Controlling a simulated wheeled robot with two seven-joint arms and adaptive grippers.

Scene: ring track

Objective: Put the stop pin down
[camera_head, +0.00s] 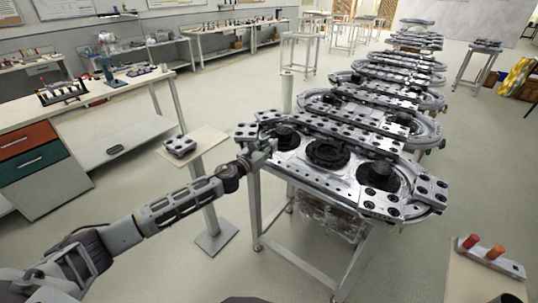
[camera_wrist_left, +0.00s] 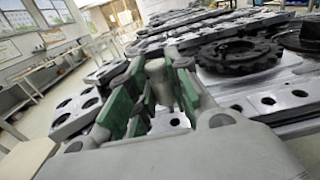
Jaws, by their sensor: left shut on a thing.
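My left gripper (camera_head: 266,147) is at the near left corner of the ring track (camera_head: 330,131). In the left wrist view, its green-padded fingers (camera_wrist_left: 154,78) are shut on a grey, round-topped pin, which I take to be the stop pin (camera_wrist_left: 158,82). The pin stands roughly upright between the pads, over or at the track's plates. Its lower end is hidden, so I cannot tell whether it touches the track. In the head view the pin is too small and covered to make out. My right gripper is not in view.
The track carries dark round gears (camera_head: 327,153) and perforated plates. A small stand (camera_head: 205,141) with a perforated block (camera_head: 180,146) is left of it. A table at lower right holds a plate (camera_head: 489,257) with red and orange pegs. A drawer bench (camera_head: 85,107) stands at left.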

